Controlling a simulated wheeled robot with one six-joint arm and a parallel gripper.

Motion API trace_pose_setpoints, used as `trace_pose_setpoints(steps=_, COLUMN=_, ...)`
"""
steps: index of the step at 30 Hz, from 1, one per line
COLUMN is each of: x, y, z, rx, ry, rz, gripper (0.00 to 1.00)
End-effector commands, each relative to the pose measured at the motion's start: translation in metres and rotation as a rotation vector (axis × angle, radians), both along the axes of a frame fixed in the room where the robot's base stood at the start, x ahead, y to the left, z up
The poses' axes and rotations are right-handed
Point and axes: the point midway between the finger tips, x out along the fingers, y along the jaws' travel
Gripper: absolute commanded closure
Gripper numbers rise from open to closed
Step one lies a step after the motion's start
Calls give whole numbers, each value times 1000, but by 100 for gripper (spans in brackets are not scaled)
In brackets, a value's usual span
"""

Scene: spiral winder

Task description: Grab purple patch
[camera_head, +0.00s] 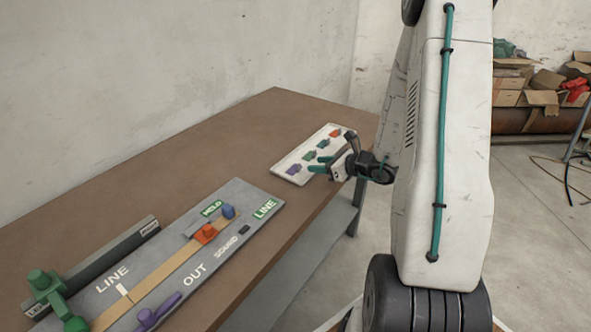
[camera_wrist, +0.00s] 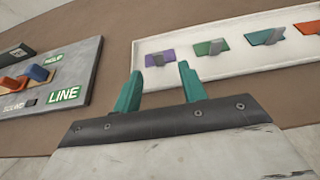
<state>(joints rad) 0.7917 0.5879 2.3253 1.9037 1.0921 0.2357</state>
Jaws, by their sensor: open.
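In the head view the purple patch (camera_head: 292,169) is at the near left end of the tray (camera_head: 303,174). My gripper (camera_wrist: 160,80) is open and empty, its two teal fingers apart. In the wrist view the fingertips point toward the purple patch, which appears just beyond and between them. In the head view my gripper (camera_head: 321,164) is at the tray's right edge, to the right of the purple patch.
A green patch (camera_wrist: 210,47), a teal patch (camera_wrist: 265,37) and an orange patch (camera_wrist: 309,28) share the tray. A grey board (camera_head: 180,262) with orange, blue, purple and green parts stands nearer on the brown table (camera_head: 250,120). Bare tabletop separates board and tray.

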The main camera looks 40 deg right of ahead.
Motion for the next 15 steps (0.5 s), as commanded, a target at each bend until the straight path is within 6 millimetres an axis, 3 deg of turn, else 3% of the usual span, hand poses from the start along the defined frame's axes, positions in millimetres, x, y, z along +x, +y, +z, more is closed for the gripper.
trace_pose_setpoints(steps=15, x=55, y=25, z=-26, rx=-2, ry=-1, rz=6, gripper=58)
